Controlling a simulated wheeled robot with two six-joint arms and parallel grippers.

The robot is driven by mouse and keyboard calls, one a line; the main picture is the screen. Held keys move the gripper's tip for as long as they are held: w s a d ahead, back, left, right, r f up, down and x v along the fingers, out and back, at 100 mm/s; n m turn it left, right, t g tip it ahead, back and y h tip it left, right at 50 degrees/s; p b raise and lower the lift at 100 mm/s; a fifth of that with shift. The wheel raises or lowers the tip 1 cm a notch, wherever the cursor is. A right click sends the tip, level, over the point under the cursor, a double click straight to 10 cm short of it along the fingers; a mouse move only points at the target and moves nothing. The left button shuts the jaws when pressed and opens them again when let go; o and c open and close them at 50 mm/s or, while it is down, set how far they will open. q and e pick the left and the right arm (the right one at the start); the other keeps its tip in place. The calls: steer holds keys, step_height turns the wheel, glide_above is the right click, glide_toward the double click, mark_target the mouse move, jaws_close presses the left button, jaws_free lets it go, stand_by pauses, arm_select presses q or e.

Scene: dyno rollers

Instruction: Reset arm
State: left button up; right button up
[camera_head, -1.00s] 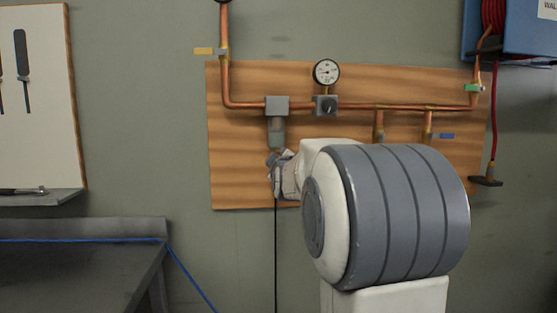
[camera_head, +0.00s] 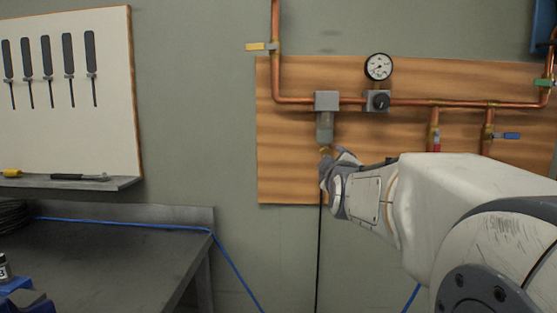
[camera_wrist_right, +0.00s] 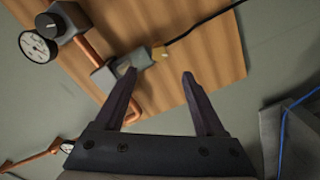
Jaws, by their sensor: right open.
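My right gripper (camera_wrist_right: 158,73) is open in the right wrist view, with its two dark fingers apart and nothing between them. The wooden board lies beyond the fingertips. In the head view my right arm comes in from the lower right, and the gripper (camera_head: 338,167) is just below the grey filter unit (camera_head: 325,118). The fingers are hard to make out there. In the wrist view the filter unit (camera_wrist_right: 107,74) is near the left fingertip, with a yellow fitting (camera_wrist_right: 160,53) beyond. Whether anything touches is unclear. My left gripper is not in view.
Copper pipes (camera_head: 408,101), a round gauge (camera_head: 379,67) and a knob (camera_head: 381,101) are on the wooden board (camera_head: 282,166). A black hose (camera_head: 319,255) hangs below the gripper. A dark workbench (camera_head: 110,255) stands at left, below a tool panel (camera_head: 75,130).

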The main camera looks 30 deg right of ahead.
steer(key=shift+s+a, duration=0.3)
steer(key=shift+s, duration=0.15)
steer(key=w+a+f+n+g+y, duration=0.1)
steer(key=w+a+f+g+y, duration=0.15)
steer(key=a+f+y, duration=0.85)
steer(key=s+a+f+g, duration=0.25)
steer(key=a+f, duration=0.35)
steer(key=a, duration=0.4)
steer(key=s+a+f+g, duration=0.2)
steer(key=s+a+f, duration=0.3)
steer(key=a, duration=0.4)
steer(key=s+a+f+n+g, duration=0.1)
steer(key=s+a+f+g, duration=0.15)
steer(key=s, duration=0.35)
steer(key=s+a+f+g, duration=0.2)
steer(key=s+f+g, duration=0.15)
steer(key=s, duration=0.35)
steer(key=s+a+f+n+g, duration=0.1)
steer(key=s+a+f+g, duration=0.1)
steer(key=s+f, duration=0.3)
step_height(320, 180, up, 19)
steer(key=s+p, duration=0.2)
steer(key=p, duration=1.6)
steer(key=shift+r+m+p, duration=0.15)
steer(key=shift+m+p, duration=0.15)
steer(key=shift+p, duration=0.1)
